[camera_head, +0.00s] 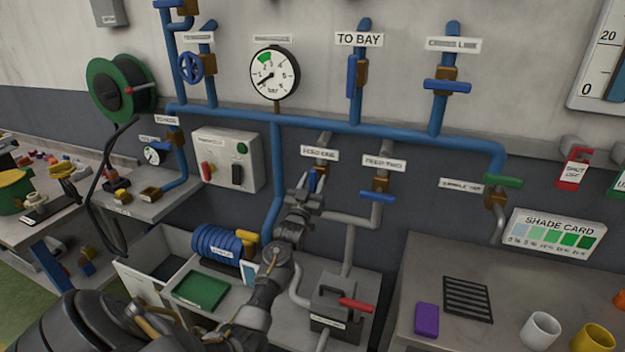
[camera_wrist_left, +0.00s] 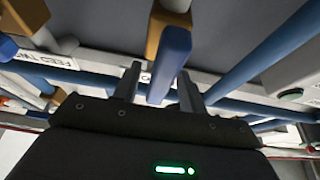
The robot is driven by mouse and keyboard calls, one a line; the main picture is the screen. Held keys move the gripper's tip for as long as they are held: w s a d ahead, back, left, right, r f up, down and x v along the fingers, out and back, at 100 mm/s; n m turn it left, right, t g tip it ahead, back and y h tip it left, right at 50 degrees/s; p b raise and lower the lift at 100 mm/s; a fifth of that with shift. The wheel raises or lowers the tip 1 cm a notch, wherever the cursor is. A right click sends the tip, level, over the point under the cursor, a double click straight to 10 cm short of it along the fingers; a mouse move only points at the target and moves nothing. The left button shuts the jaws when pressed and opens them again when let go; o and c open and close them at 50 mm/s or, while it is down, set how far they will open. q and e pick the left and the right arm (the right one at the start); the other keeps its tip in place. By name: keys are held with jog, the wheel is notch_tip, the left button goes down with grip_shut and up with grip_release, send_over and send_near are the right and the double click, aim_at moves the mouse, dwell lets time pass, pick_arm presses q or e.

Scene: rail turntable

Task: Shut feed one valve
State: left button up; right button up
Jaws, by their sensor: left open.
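The feed one valve has a blue lever handle (camera_head: 312,181) below the FEED ONE label (camera_head: 319,153). The handle points downward, roughly along its pipe. My left gripper (camera_head: 307,190) is at this handle and partly covers it in the head view. In the left wrist view the blue handle (camera_wrist_left: 171,60) stands between the two open fingers of my left gripper (camera_wrist_left: 160,72). A gap shows on its right side; contact on the left is unclear. The brown valve body (camera_wrist_left: 157,32) is behind it. My right gripper is out of view.
The feed two valve (camera_head: 379,187), its blue handle across its pipe, is close on the right. A grey switch box (camera_head: 225,158) is on the left. A grey box with a red lever (camera_head: 355,304) stands below. Blue pipes run along the wall above.

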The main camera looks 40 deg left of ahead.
pick_arm(q)
grip_shut()
dwell(0.3)
jog(key=shift+m, duration=0.3)
jog(key=m+h, duration=0.1)
jog(key=m, duration=0.1)
jog(key=m+h+b, duration=0.1)
jog(key=m+h, duration=0.1)
jog(key=m, duration=0.1)
jog(key=shift+w+d+f+t, duration=0.1)
jog(key=shift+t, duration=0.2)
jog(key=m+h, duration=0.1)
jog(key=m, duration=0.2)
jog(key=m+h+b, duration=0.1)
jog(key=m, duration=0.2)
jog(key=shift+d+h, duration=0.2)
jog(key=shift+h, duration=0.2)
jog(key=m, duration=0.2)
jog(key=m+g+h, duration=0.1)
jog(key=m, duration=0.1)
jog(key=m+g+h, duration=0.1)
jog(key=m, duration=0.1)
jog(key=shift+w+d+f+m+b, duration=0.1)
jog(key=shift+d+f+m+b, duration=0.05)
jog(key=shift+f+m+b, duration=0.2)
jog(key=shift+f+m+g, duration=0.1)
jog(key=shift+m+g, duration=0.8)
jog(key=shift+m, duration=1.15)
